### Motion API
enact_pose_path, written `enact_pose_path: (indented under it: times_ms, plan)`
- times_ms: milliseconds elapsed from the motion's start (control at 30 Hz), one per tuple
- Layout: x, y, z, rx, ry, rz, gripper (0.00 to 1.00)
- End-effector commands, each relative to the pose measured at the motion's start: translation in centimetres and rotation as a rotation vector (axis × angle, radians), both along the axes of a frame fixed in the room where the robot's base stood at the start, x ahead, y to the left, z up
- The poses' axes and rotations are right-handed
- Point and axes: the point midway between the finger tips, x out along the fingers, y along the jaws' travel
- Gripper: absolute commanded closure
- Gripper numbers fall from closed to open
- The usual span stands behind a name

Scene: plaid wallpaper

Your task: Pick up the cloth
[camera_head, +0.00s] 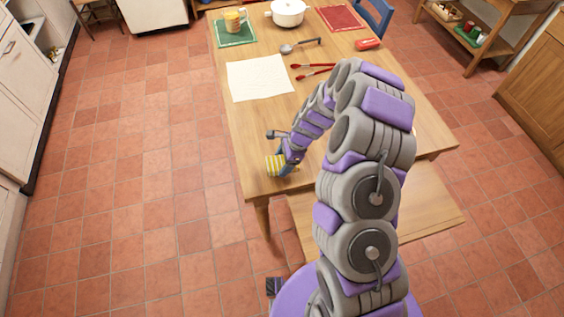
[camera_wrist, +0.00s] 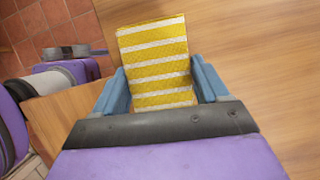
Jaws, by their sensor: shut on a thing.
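The cloth (camera_head: 276,165) is yellow with white stripes and lies at the near left corner of the wooden table (camera_head: 240,130). In the wrist view the cloth (camera_wrist: 155,62) shows as a flat striped rectangle between the two blue fingers. My gripper (camera_head: 287,164) is at the cloth in the head view, low over the table corner. In the wrist view my gripper (camera_wrist: 160,92) is shut on the cloth, with a finger at each side edge. Whether the cloth touches the table top cannot be told.
A white sheet (camera_head: 260,78), a ladle (camera_head: 300,46), red-handled utensils (camera_head: 314,67) and a red object (camera_head: 368,44) lie farther back. A mug (camera_head: 235,20) stands on a green mat (camera_head: 234,38); a white pot (camera_head: 288,13) is behind. A bench (camera_head: 420,213) stands in front.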

Motion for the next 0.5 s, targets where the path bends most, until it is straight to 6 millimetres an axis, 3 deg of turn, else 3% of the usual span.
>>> enact_pose_path:
  times_ms: [500]
  plan:
    - [-8.4, -2.3, 0.8, 0.003, 0.009, -0.003, 0.56]
